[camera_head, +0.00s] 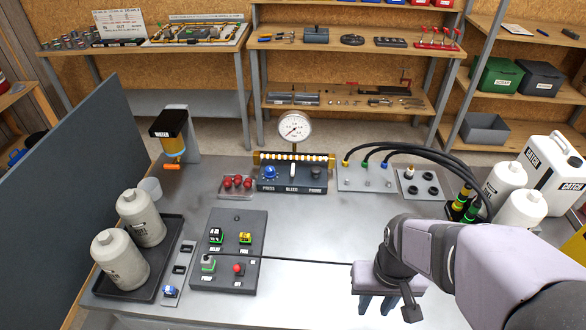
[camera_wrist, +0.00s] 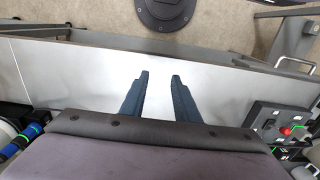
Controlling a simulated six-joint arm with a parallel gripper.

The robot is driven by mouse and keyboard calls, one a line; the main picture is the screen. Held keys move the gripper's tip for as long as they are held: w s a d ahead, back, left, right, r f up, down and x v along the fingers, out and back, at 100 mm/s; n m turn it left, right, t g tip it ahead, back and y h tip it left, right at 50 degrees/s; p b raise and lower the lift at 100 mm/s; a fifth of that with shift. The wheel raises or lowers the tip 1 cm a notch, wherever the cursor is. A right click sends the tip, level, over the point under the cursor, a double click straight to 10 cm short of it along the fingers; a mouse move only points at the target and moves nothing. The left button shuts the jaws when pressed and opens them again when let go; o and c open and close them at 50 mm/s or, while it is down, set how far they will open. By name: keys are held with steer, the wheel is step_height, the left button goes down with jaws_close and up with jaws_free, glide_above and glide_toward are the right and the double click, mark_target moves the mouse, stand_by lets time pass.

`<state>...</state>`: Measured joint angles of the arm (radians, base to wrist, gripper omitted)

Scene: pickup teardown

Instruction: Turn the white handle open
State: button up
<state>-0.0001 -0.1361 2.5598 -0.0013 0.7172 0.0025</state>
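The white handle (camera_head: 293,170) is a short white lever standing up from the dark panel (camera_head: 306,186), above the word BLEED. A blue knob (camera_head: 270,172) sits left of it on the same panel, over PRESS. My gripper (camera_head: 376,306) is near the front edge of the bench, to the right of the panel and well apart from it. In the wrist view, its two dark fingers (camera_wrist: 160,80) are apart with nothing between them. The handle does not show in the wrist view.
A pressure gauge (camera_head: 295,128) stands behind the panel. Red knobs (camera_head: 237,182) are left of it, and a hose plate (camera_head: 364,178) is right. White bottles (camera_head: 123,258) stand front left; white containers (camera_head: 505,183) stand right. The bench middle (camera_head: 325,230) is clear.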

steer(key=w+a+t+y+p, duration=0.1)
steer(key=w+a+t, duration=0.2)
steer(key=w+a, duration=0.55)
steer(key=w+a+t+y+p, duration=0.1)
steer(key=w+a+t+p, duration=0.15)
steer(key=w, duration=1.15)
steer(key=t+h+p, duration=0.2)
steer(key=t, duration=0.6)
glide_toward(293, 169)
steer(key=shift+a+f, duration=0.1)
steer(key=shift+w, duration=0.1)
steer(key=shift+p+x, duration=1.4)
steer(key=shift+x, duration=2.2)
jaws_close()
